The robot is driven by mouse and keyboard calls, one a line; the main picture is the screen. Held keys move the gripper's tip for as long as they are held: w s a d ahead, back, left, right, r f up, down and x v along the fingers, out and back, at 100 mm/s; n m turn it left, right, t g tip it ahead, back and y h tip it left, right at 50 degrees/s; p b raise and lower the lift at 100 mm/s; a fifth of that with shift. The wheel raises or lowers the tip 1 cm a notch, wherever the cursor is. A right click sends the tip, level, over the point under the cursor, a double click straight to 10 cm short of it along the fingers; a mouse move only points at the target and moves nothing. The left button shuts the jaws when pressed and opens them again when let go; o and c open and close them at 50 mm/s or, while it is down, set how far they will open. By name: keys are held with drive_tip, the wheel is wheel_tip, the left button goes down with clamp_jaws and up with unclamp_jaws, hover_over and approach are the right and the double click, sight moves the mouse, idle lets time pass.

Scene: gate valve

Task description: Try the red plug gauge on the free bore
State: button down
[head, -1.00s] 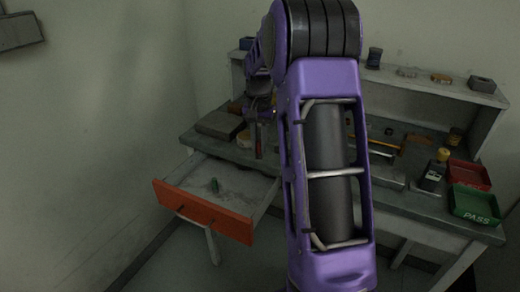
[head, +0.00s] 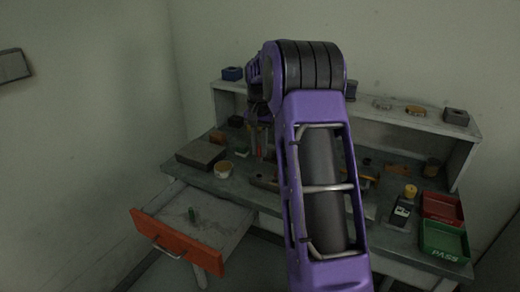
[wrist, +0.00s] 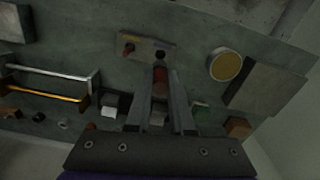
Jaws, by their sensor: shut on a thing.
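My gripper (wrist: 160,72) is shut on the red plug gauge (wrist: 160,77), which shows between the fingertips in the wrist view. In the head view the red gauge (head: 259,153) hangs below my gripper over the back left of the bench. A small plate (wrist: 147,42) lies just beyond the fingertips in the wrist view. Its dark round free bore (wrist: 160,55) is close ahead of the gauge. A reddish piece (wrist: 128,50) stands at the plate's left bore. I cannot tell the gap between gauge and plate. My arm hides part of the bench in the head view.
A yellow-topped round tin (wrist: 225,65) and a grey block (wrist: 262,90) lie right of the plate. A silver and yellow handle-like pair (wrist: 45,85) lies left. An open drawer (head: 175,241) juts out front left. Red (head: 442,207) and green PASS (head: 444,240) trays stand right.

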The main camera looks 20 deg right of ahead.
sight(259, 156)
drive_tip(key=shift+f+b, duration=1.5)
drive_tip(key=shift+f, duration=1.15)
drive_tip(key=shift+f+p, duration=0.3)
idle(0.6)
drive_tip(key=shift+r, duration=0.1)
idle(0.7)
drive_tip(key=shift+r+p, duration=1)
drive_tip(key=shift+r, duration=1.95)
drive_tip(key=shift+f, duration=0.1)
